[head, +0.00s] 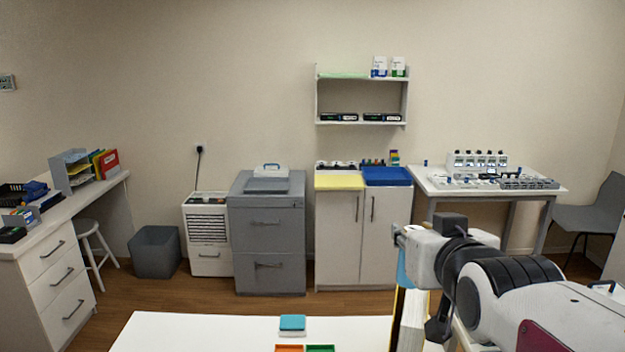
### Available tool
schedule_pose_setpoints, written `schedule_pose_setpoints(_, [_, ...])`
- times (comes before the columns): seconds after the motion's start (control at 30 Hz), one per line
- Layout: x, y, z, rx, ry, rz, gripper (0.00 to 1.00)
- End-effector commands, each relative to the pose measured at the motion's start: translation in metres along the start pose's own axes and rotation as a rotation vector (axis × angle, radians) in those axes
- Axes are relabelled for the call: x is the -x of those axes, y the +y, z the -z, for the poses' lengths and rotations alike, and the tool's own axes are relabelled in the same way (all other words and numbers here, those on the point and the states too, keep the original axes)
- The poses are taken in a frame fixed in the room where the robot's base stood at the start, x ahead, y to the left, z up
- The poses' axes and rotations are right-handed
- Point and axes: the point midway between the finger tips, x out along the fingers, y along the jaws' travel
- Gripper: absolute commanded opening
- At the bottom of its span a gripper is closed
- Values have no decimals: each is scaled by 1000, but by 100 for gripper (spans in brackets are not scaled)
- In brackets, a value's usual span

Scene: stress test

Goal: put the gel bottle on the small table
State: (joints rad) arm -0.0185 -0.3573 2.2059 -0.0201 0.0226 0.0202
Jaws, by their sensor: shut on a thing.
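My arm enters from the lower right. Its jaws cannot be made out, and nothing is seen clearly between fingers. No gel bottle can be told for certain. Two white bottles stand on top of the wall shelf, one with a blue label (379,66) and one with a green label (398,67). A white table top (200,332) fills the near foreground. A white table (548,191) with grey legs stands at the back right. I cannot tell which of them is the small table.
A teal box (292,323) and orange and green pieces lie on the near table. A pale upright thing with yellow edges (412,320) stands beside my arm, partly hidden. Cabinets (268,240) line the wall. The near table's left part is bare.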

Motion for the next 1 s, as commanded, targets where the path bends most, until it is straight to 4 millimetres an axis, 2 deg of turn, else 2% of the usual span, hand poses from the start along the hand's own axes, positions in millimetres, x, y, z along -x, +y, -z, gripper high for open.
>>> schedule_pose_setpoints(0.23, [12,8,13,-5,2,-16,0])
schedule_pose_setpoints(0.77, [12,9,12,-6,1,-18,0])
schedule_pose_setpoints(1.0, [5,22,5,-13,-1,-43,0])
